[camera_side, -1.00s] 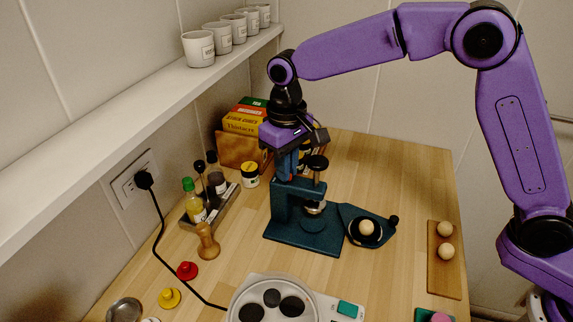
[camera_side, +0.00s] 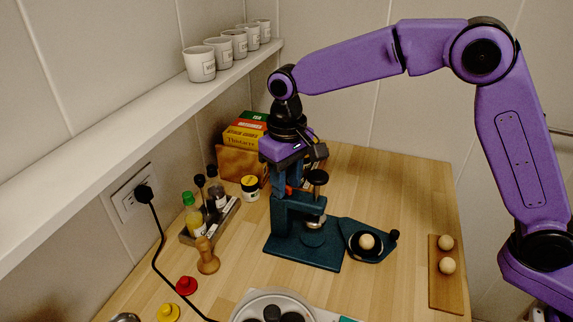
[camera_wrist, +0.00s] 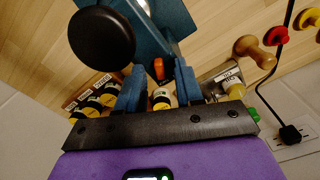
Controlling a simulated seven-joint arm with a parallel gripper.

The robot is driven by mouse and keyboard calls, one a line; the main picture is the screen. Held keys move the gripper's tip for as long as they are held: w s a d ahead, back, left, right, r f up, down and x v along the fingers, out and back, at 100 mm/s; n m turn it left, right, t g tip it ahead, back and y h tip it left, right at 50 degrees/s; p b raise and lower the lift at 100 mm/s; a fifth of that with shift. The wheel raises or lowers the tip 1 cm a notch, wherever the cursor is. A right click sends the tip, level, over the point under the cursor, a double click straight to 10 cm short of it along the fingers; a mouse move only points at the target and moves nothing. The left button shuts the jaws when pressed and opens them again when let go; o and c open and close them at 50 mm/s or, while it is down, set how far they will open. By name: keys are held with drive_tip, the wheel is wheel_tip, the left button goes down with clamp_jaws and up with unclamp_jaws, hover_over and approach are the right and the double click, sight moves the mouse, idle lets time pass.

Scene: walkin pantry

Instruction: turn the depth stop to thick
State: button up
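The dark teal press (camera_side: 305,250) stands on the wooden counter, with a black round knob (camera_side: 318,177) on top. The knob is large at the upper left of the wrist view (camera_wrist: 101,38). A small orange-red tab (camera_wrist: 158,68), seemingly the depth stop, sits on the press; a bit of it shows in the side view (camera_side: 289,190). My gripper (camera_wrist: 159,74) is pointed down at the press top. Its blue fingers are apart, one on each side of the tab, with gaps visible. No thick or thin marking is legible.
A pan arm with a dough ball (camera_side: 367,242) extends right of the press. A bottle rack (camera_side: 222,222), wooden tamper (camera_side: 207,257) and lidded jar (camera_side: 250,188) stand left. Boxes (camera_side: 243,138) are behind. A board (camera_side: 446,290) with two balls lies right. A shelf (camera_side: 130,165) runs along the left wall.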

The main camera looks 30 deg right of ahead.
sight(287, 187)
wheel_tip(287, 187, up, 17)
drive_tip(key=shift+r, duration=0.15)
idle(0.5)
idle(0.5)
drive_tip(key=s+d+f+n, duration=0.3)
drive_tip(key=s+d+f, duration=0.2)
drive_tip(key=s+d, duration=0.3)
drive_tip(key=s+d+f+n, duration=0.3)
drive_tip(key=s+d+f, duration=0.3)
drive_tip(key=s, duration=0.6)
drive_tip(key=s+d+f+n, duration=0.2)
drive_tip(key=s+d+f, duration=0.3)
drive_tip(key=s+d, duration=0.5)
drive_tip(key=shift+s+d+f+n, duration=0.3)
drive_tip(key=shift+s+d+n, duration=0.1)
